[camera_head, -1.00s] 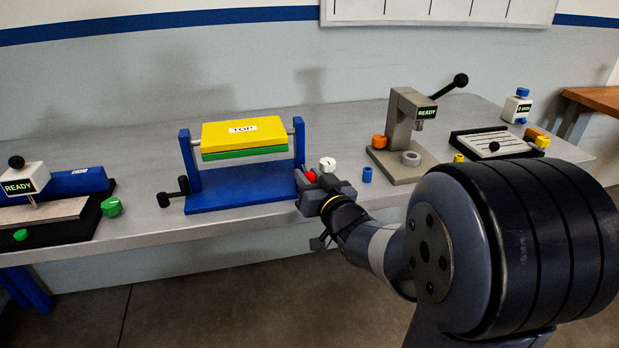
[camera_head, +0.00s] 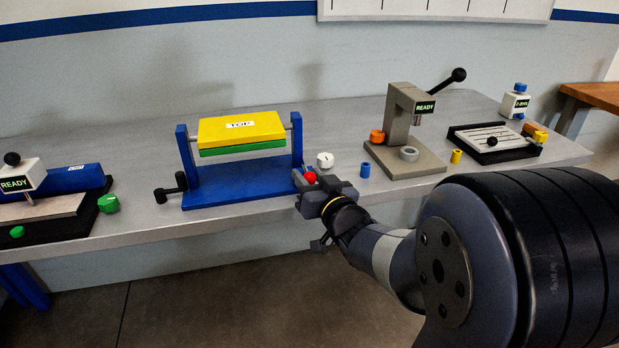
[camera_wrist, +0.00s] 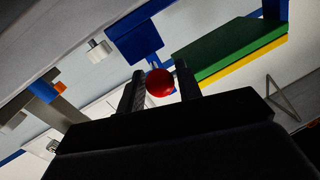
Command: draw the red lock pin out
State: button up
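The red lock pin shows as a round red knob (camera_head: 310,177) at the right end of the blue flip frame (camera_head: 235,186), near the foot of its right post. In the wrist view the red knob (camera_wrist: 160,83) sits between both fingers of my gripper (camera_wrist: 163,88), with the blue post just beyond. My gripper (camera_head: 308,184) appears shut on the knob, from the front right. The pin's shaft is mostly hidden, so I cannot tell how much is still in the frame. The frame carries a yellow plate (camera_head: 241,129) marked TOP over a green one (camera_head: 243,149).
A white knob (camera_head: 325,160) and a blue cylinder (camera_head: 365,170) stand close right of my gripper. The grey press (camera_head: 405,120) is farther right. A black crank (camera_head: 171,188) sticks out at the frame's left. The bench's front edge runs below my gripper.

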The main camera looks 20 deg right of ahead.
jog(key=shift+s, duration=0.1)
jog(key=s+d+p, duration=0.1)
jog(key=s+d, duration=0.1)
jog(key=s, duration=0.8)
jog(key=shift+s, duration=0.2)
jog(key=shift+w, duration=0.1)
jog(key=w, duration=0.3)
jog(key=w+a, duration=0.1)
jog(key=w, duration=0.3)
jog(key=w+a+b, duration=0.1)
jog(key=w, duration=0.3)
jog(key=shift+w, duration=0.65)
jog(key=shift+s, duration=0.1)
